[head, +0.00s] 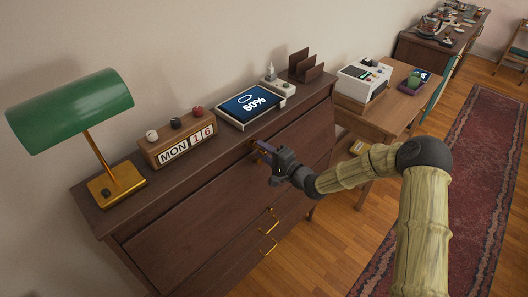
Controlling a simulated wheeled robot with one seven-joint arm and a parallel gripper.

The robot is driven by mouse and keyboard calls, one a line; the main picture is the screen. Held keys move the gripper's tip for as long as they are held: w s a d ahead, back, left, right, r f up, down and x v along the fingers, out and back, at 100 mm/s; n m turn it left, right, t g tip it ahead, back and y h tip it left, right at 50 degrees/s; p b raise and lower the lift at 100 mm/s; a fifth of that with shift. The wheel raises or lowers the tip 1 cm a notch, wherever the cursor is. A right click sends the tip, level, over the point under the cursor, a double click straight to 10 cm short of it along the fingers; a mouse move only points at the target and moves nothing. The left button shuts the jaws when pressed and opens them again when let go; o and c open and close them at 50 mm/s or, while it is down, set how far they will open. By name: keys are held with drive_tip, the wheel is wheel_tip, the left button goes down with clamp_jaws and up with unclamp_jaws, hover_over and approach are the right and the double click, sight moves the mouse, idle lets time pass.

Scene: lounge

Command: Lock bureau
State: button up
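The bureau (180,220) is a dark brown wooden chest against the wall, with brass handles (268,235) on its front. My gripper (264,151) is at the upper part of the bureau's front, just below the top edge. Something bluish-purple and a brass-coloured piece show at its fingertips; they are too small to make out. The gripper covers that part of the front, so any lock or key there is hidden. I cannot tell whether the fingers are open or shut.
On the bureau's top stand a green lamp (70,110), a calendar block (180,142), a tablet showing 60% (248,104) and a brown letter rack (305,68). A wooden side table (392,110) with a white device (362,80) stands to the right. A red rug (480,170) lies beyond my arm.

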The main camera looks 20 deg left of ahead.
clamp_jaws()
drive_tip(key=shift+f, duration=0.1)
drive_tip(key=shift+f+n+b, duration=0.15)
drive_tip(key=shift+n+b, duration=0.25)
drive_tip(key=shift+b, duration=0.1)
drive_tip(key=shift+d+f+n+b, duration=0.1)
drive_tip(key=shift+f+n+b, duration=0.05)
drive_tip(key=shift+n+b, duration=1.25)
drive_tip(key=shift+r+n+b, duration=0.2)
drive_tip(key=shift+n+b, duration=1.95)
drive_tip(key=shift+n, duration=0.45)
drive_tip(key=shift+n+b, duration=1.5)
drive_tip(key=shift+b, duration=0.1)
